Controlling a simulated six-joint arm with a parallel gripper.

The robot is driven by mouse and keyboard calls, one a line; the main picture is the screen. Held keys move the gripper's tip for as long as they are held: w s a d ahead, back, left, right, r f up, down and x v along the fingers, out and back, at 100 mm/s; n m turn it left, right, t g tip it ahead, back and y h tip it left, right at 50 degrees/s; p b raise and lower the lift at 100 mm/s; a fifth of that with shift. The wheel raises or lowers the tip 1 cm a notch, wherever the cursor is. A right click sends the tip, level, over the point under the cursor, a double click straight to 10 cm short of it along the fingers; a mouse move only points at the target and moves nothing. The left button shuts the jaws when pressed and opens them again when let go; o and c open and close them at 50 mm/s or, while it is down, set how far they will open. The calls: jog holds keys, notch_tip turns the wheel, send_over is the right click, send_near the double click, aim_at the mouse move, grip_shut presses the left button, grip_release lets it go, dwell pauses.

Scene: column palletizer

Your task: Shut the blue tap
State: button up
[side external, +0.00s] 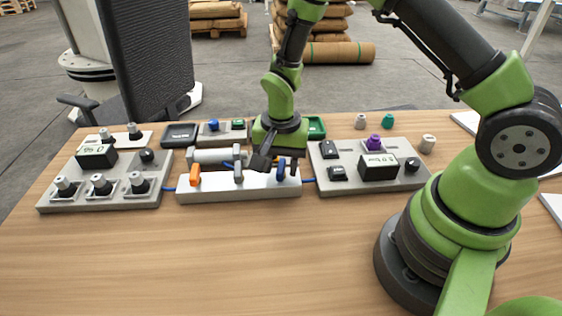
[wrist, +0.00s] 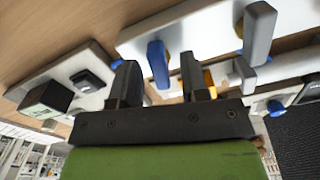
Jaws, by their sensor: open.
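The blue tap (side external: 281,171) is a lever at the right end of a white block (side external: 225,192) on the table. A grey tap (side external: 238,173) stands at the block's middle and an orange tap (side external: 195,174) at its left end. My gripper (side external: 272,161) points down just behind and above the block, close to the blue tap. In the wrist view its open fingers (wrist: 160,68) show with the blue tap (wrist: 158,62) between them in the picture, and the grey tap (wrist: 259,33) to the right. I cannot tell whether a finger touches the tap.
A grey panel with several knobs and a display (side external: 97,157) stands left. Another panel with a purple knob (side external: 374,142) and display stands right. The front table (side external: 220,255) is clear.

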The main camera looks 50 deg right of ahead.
aim_at(281, 165)
grip_shut()
jog(key=shift+n, duration=1.4)
grip_release()
jog(key=shift+r, duration=0.1)
notch_tip(281, 165, up, 10)
